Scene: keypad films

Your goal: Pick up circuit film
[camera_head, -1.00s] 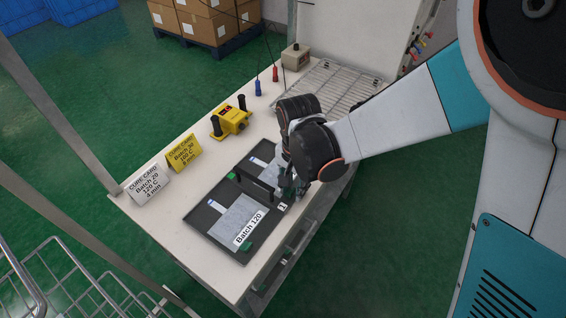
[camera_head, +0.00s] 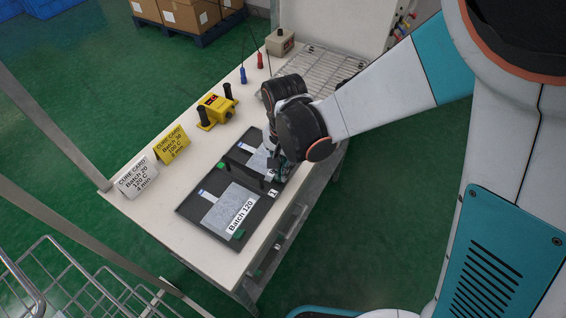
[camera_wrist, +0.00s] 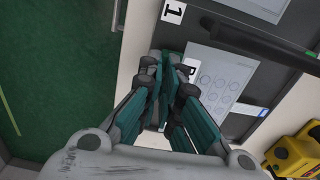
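A pale grey circuit film (camera_head: 258,160) lies in the far part of a black tray (camera_head: 186,211) and is partly hidden by my gripper in the head view. In the wrist view this film (camera_wrist: 220,75) shows rows of printed circles and a partly hidden white label (camera_wrist: 190,70). My gripper (camera_wrist: 166,64) has its teal fingers close together at the film's label edge. I cannot tell whether they pinch it. The gripper (camera_head: 280,172) also shows low over the tray in the head view. A second film (camera_head: 222,207), labelled Batch 120, lies in the near part.
A dark bar (camera_wrist: 255,42) runs across the tray. A card with a 1 (camera_wrist: 174,12) sits on its edge. White (camera_head: 136,180) and yellow (camera_head: 170,146) cure cards, a yellow device (camera_head: 216,110) and a wire rack (camera_head: 318,75) stand on the table.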

